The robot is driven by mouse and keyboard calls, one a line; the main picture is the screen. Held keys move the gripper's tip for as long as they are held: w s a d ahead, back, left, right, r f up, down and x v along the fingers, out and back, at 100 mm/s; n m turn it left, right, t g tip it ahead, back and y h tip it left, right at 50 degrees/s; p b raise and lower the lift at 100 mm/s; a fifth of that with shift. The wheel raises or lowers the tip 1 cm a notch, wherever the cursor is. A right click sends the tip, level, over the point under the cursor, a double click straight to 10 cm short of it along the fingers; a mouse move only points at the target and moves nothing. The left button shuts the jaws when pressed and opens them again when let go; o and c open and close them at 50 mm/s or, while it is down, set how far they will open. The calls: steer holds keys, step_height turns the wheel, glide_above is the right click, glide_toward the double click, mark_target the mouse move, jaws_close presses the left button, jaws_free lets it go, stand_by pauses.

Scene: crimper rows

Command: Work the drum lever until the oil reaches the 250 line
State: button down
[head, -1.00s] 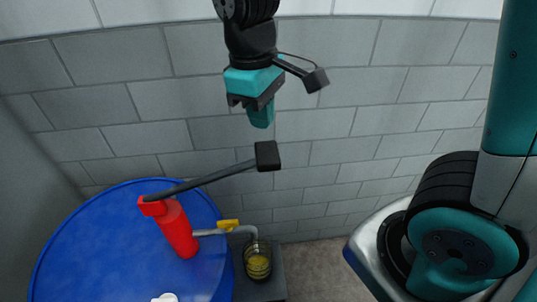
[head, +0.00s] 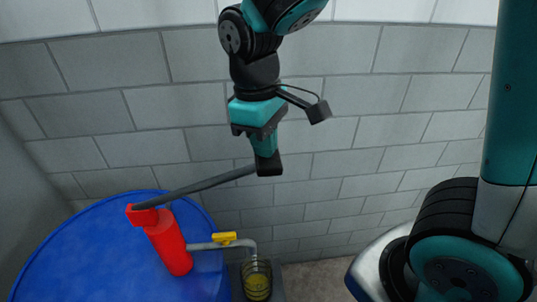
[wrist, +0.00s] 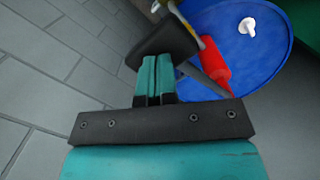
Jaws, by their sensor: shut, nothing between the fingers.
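The red pump (head: 168,245) stands on the blue drum, with a dark lever (head: 205,183) rising to the right from its top. The lever ends in a black grip (head: 268,167). My gripper (head: 265,152) is shut and points down, its fingertips at the top of the grip, seemingly touching it. In the wrist view the grip (wrist: 168,42) is just beyond the closed fingers (wrist: 155,75). A glass jar (head: 257,282) with yellow oil stands under the spout. Its level against any line is too small to read.
The blue drum (head: 80,255) fills the lower left. A yellow valve handle (head: 224,238) sits on the spout pipe. The jar is on a dark grey stand (head: 278,280). A grey block wall (head: 370,130) is behind. A white cap (wrist: 247,26) is on the drum.

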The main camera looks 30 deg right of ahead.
step_height(320, 180, down, 3)
steer(key=shift+b, duration=0.75)
steer(key=shift+w+a+r+p, duration=0.2)
steer(key=shift+r+p, duration=0.1)
steer(key=shift+p, duration=0.1)
steer(key=shift+w+a+r+p, duration=0.15)
steer(key=shift+w+a+p, duration=0.2)
steer(key=shift+w, duration=0.2)
steer(key=shift+w+a+r+p, duration=0.15)
steer(key=shift+w+a+p, duration=0.2)
steer(key=shift+w, duration=0.15)
step_height(320, 180, up, 18)
steer(key=w+a+b, duration=0.1)
steer(key=shift+w+f+b, duration=0.2)
steer(key=shift+f+b, duration=0.05)
steer(key=shift+b, duration=0.05)
